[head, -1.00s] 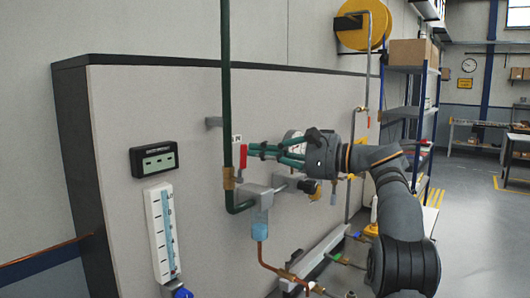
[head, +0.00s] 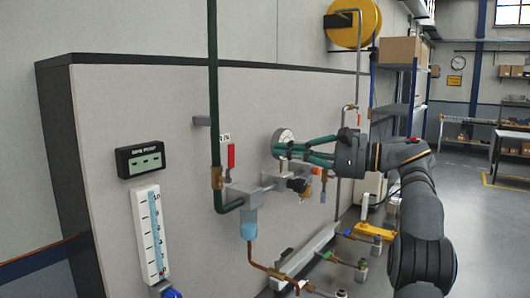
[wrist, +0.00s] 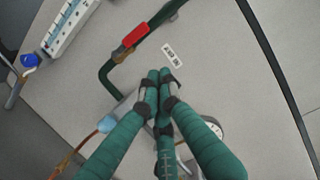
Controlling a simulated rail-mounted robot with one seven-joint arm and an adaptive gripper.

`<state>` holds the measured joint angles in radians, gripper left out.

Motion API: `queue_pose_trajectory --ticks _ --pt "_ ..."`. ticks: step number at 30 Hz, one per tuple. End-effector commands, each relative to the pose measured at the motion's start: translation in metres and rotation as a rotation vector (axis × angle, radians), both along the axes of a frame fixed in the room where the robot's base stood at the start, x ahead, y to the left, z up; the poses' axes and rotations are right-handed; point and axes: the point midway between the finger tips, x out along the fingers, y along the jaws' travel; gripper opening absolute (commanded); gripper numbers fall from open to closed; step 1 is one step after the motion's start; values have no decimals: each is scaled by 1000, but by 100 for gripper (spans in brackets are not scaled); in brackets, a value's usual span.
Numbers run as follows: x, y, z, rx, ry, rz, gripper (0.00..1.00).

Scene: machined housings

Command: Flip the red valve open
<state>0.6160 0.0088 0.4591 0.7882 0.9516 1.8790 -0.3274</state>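The red valve handle (head: 231,155) stands upright beside the dark green vertical pipe (head: 213,90), above a brass fitting (head: 217,178). In the wrist view the red handle (wrist: 135,36) lies roughly along the line of the green pipe (wrist: 107,82). My gripper (head: 277,150) is to the right of the handle, with a clear gap between them. In the wrist view my gripper's (wrist: 160,75) green fingertips are brought together with nothing between them, pointing toward the pipe and handle. The fingers partly cover a round gauge in the head view.
The round gauge (head: 284,135) is behind my fingers. A grey block with a blue bowl (head: 249,226) and a dark knob (head: 297,185) sit below. A digital display (head: 146,159) and a tube gauge (head: 150,234) are at left.

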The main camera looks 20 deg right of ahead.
Motion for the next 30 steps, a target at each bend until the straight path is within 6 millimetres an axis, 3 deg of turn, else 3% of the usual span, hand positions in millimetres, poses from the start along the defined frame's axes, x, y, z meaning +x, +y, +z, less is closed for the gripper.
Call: queue_pose_trajectory --ticks 3,9,24,30 --pt "-9 -14 -2 0 3 -2 0" --pt "-18 -24 -1 0 2 0 0" --pt "-18 -24 -1 0 2 0 0" --pt "-9 -11 0 1 3 4 0"
